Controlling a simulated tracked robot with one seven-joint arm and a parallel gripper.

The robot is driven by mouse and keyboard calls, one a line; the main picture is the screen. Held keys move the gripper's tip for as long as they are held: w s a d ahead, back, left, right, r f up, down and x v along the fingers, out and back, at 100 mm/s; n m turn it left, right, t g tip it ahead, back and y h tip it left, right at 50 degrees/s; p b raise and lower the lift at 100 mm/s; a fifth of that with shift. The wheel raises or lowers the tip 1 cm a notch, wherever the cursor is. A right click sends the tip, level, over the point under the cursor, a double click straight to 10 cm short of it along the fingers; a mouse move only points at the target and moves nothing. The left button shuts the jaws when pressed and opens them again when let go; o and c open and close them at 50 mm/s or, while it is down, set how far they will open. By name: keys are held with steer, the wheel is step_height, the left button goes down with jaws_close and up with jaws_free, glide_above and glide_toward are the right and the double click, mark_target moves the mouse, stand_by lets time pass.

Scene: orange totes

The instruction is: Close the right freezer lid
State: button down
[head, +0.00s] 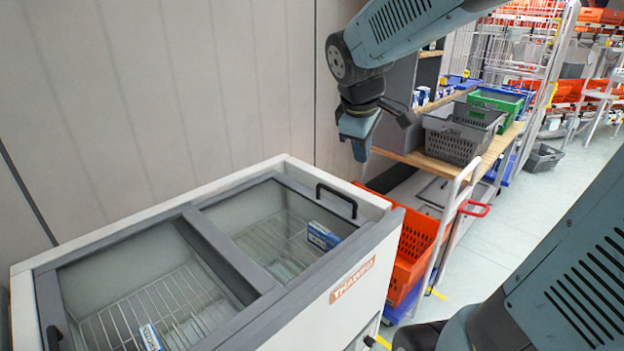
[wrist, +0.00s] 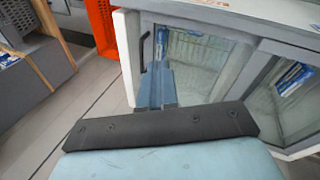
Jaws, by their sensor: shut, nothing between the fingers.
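The white chest freezer (head: 330,285) has a grey frame and two glazed sections. The right lid (head: 285,235) has a black bar handle (head: 337,201) at its right end. I see a wire rack and a blue-and-white box through or under it; I cannot tell how far this lid is slid. My gripper (head: 361,152) is shut and empty, up above and slightly right of the handle, apart from it. In the wrist view my gripper's fingers (wrist: 160,88) are together, over the image of the freezer's edge near the black handle (wrist: 144,52).
The freezer's left section (head: 150,285) shows a wire basket and a blue-and-white box (head: 151,338). An orange tote (head: 412,250) stands right of the freezer. Beyond it is a wooden-topped table (head: 440,170) with grey crates (head: 455,140). A wall (head: 150,110) runs behind the freezer.

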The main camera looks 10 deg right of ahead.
steer(key=w+a+f+n+g, duration=0.1)
steer(key=w+a+f+n, duration=0.1)
steer(key=w+f+n, duration=0.65)
steer(key=w+a+f+n+g, duration=0.1)
steer(key=w+a+f+n, duration=0.35)
steer(key=w, duration=0.65)
steer(key=w+d+f, duration=0.1)
steer(key=d+f, duration=0.1)
steer(key=f, duration=0.1)
steer(key=d+f+n, duration=0.1)
steer(key=d+f, duration=0.1)
steer(key=f, duration=0.2)
steer(key=w+d+f+n, duration=0.1)
steer(key=d+f, duration=0.1)
steer(key=f, duration=0.2)
steer(key=shift+w+d, duration=0.25)
steer(key=shift+w, duration=0.1)
steer(key=shift+w+d, duration=0.35)
steer(key=shift+d, duration=0.1)
steer(key=shift+d, duration=0.1)
steer(key=w+d, duration=0.2)
steer(key=d, duration=0.1)
steer(key=shift+w+d+f, duration=0.1)
steer(key=shift+w+d, duration=0.1)
steer(key=shift+d, duration=0.05)
steer(key=shift+w+d, duration=0.2)
steer(key=shift+d, duration=0.3)
